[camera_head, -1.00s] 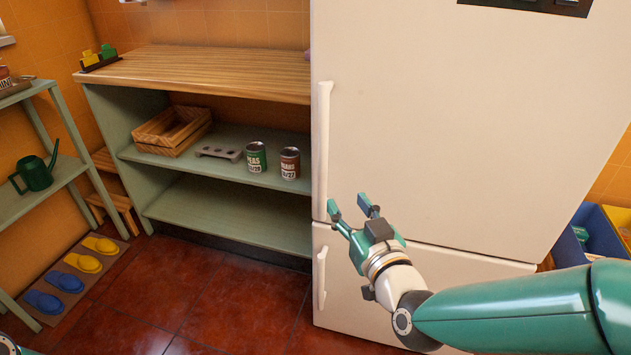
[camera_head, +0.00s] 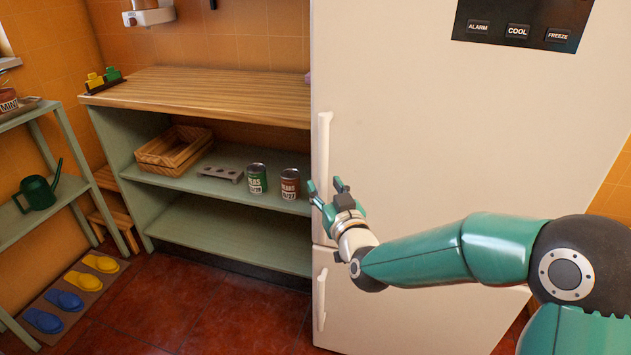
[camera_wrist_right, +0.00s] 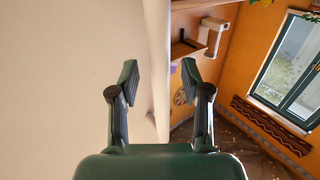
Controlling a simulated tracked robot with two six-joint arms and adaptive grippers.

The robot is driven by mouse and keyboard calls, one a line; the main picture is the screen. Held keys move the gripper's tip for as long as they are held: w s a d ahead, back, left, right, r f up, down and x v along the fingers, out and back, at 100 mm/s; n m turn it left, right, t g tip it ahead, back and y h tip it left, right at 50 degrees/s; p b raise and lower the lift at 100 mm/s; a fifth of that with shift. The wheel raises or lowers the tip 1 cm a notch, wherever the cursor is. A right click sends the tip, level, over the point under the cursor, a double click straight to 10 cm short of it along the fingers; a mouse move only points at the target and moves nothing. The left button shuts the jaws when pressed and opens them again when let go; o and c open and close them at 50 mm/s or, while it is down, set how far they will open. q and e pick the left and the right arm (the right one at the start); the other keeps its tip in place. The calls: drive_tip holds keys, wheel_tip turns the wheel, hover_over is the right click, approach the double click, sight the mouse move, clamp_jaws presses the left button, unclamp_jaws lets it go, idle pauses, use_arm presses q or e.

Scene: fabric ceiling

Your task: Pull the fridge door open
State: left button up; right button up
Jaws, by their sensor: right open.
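The tall cream fridge has a closed upper door (camera_head: 410,120) with a long vertical handle (camera_head: 323,150) along its left edge. My right gripper (camera_head: 325,186) is open at the lower part of this handle. In the right wrist view, the open fingers of the right gripper (camera_wrist_right: 160,82) stand on either side of a pale upright bar that looks like the handle (camera_wrist_right: 157,50). I cannot tell whether they touch it. My left gripper is out of view.
The lower fridge door has its own handle (camera_head: 321,298). Left of the fridge stands a green shelf unit with a wooden top (camera_head: 200,92), holding a crate (camera_head: 174,148) and two cans. The red tiled floor (camera_head: 230,310) before the shelf unit is clear.

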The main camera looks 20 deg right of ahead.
drive_tip(key=shift+w, duration=1.3)
drive_tip(key=shift+c, duration=0.3)
clamp_jaws()
